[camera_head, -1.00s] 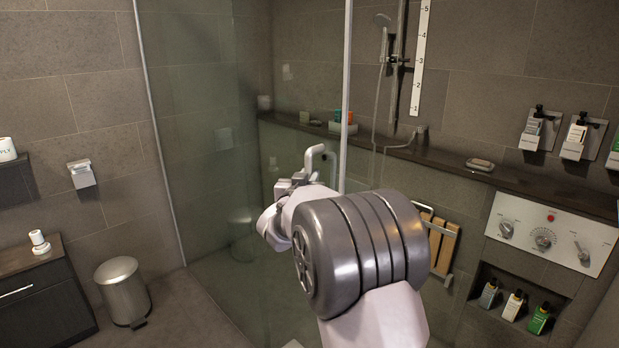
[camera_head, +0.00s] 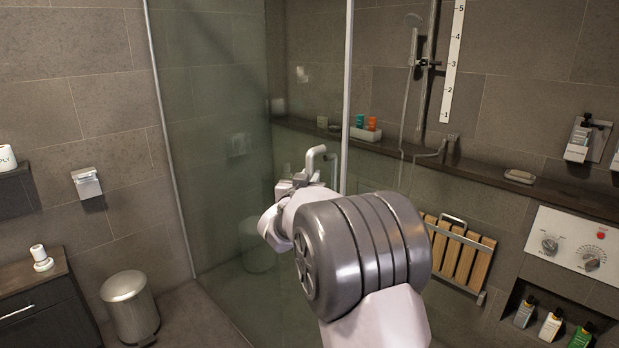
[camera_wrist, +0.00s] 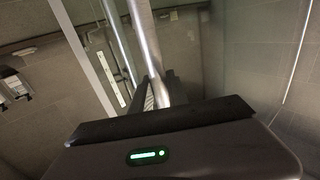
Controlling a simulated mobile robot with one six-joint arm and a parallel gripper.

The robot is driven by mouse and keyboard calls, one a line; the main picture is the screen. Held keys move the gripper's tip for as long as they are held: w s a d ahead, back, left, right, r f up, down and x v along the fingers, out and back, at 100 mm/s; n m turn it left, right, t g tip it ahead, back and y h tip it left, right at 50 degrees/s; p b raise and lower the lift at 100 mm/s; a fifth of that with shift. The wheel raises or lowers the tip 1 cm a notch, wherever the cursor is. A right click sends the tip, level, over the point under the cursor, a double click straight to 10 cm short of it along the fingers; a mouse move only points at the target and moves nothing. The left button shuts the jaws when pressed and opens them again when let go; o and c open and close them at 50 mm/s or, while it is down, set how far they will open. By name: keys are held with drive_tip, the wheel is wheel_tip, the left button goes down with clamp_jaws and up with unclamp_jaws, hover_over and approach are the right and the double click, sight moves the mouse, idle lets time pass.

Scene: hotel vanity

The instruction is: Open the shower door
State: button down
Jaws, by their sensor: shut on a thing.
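The glass shower door (camera_head: 215,120) stands in the middle of the head view, with a pale vertical edge strip (camera_head: 348,80) on its right side. Its metal handle (camera_head: 318,152) curves out near that edge. My gripper (camera_head: 298,183) is at the handle, partly hidden behind my own wrist. In the wrist view the handle bar (camera_wrist: 150,50) runs down between the dark fingers of my gripper (camera_wrist: 160,92), which are shut on it. Right of the edge strip the shower interior shows without glass in front.
A metal bin (camera_head: 130,303) and a dark cabinet (camera_head: 40,300) stand at the left. In the shower are a slatted folding seat (camera_head: 460,252), a ledge (camera_head: 490,175), a control panel (camera_head: 575,245) and several bottles.

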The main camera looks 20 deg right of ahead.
drive_tip(key=shift+f, duration=0.2)
drive_tip(key=c, duration=1.3)
unclamp_jaws()
drive_tip(key=shift+a, duration=0.1)
drive_tip(key=shift+r, duration=0.15)
drive_tip(key=p+v, duration=0.1)
drive_tip(key=v, duration=1.6)
drive_tip(key=shift+s+a+p, duration=0.15)
drive_tip(key=shift+s+p, duration=0.05)
drive_tip(key=shift+p, duration=0.2)
